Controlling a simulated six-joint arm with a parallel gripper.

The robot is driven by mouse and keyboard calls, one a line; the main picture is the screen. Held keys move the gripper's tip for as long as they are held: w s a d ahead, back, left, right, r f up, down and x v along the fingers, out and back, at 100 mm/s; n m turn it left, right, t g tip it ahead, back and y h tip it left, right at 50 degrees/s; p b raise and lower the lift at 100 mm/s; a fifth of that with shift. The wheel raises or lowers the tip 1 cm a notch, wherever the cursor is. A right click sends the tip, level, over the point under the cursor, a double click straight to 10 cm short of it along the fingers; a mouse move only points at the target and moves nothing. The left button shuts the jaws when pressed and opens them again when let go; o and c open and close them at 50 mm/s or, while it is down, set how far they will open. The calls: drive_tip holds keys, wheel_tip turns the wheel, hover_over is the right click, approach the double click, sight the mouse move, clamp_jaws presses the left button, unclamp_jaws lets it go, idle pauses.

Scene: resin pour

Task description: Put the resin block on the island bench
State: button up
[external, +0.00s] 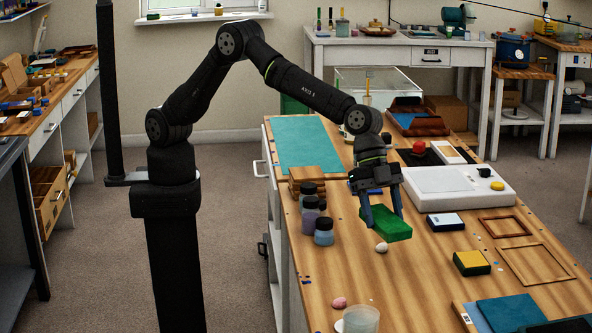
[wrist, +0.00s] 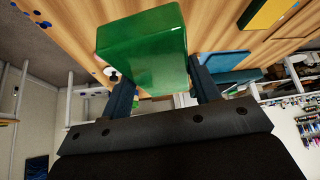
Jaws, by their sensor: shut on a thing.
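The resin block is a glossy green rectangular block (external: 386,223). My gripper (external: 384,222) is shut on it and holds it over the wooden-topped island bench (external: 420,285). The block appears slightly above the bench top, though the exact gap is hard to tell. In the wrist view, the green block (wrist: 146,50) sits between my two dark fingers (wrist: 163,88), which press on its sides.
Several lidded jars (external: 324,232) stand left of the block. A white egg-shaped piece (external: 382,247) lies just below it in the picture. A white device (external: 455,187), a dark box (external: 445,224) and a yellow-topped block (external: 471,263) are to the right. Bare wood lies in front.

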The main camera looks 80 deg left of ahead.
drive_tip(key=w+a+n+t+y, duration=0.1)
drive_tip(key=w+a+n, duration=0.2)
drive_tip(key=a, duration=1.1)
drive_tip(key=w+a+n+t+y, duration=0.1)
drive_tip(key=w+a+n, duration=0.3)
drive_tip(key=w+a, duration=0.4)
drive_tip(key=w+a+n+t+y, duration=0.2)
drive_tip(key=w+a, duration=0.4)
drive_tip(key=a, duration=1.4)
drive_tip(key=shift+w+a+r+n+t, duration=0.2)
drive_tip(key=shift+w+n+t, duration=0.1)
drive_tip(key=shift+n, duration=0.6)
drive_tip(key=s+a+n+y, duration=0.15)
drive_tip(key=a+n, duration=0.25)
drive_tip(key=a, duration=1.3)
drive_tip(key=w+d+r+m+h, duration=0.1)
drive_tip(key=d+r+m, duration=0.1)
drive_tip(key=d, duration=1.3)
drive_tip(key=w+d+r+m+h, duration=0.1)
drive_tip(key=d+r+m, duration=0.1)
drive_tip(key=d, duration=1.2)
hover_over(444, 181)
drive_tip(key=s, duration=0.2)
drive_tip(key=f, duration=0.4)
drive_tip(key=a+f, duration=0.1)
drive_tip(key=f, duration=0.1)
drive_tip(key=shift+f, duration=2.2)
drive_tip(key=shift+f, duration=0.1)
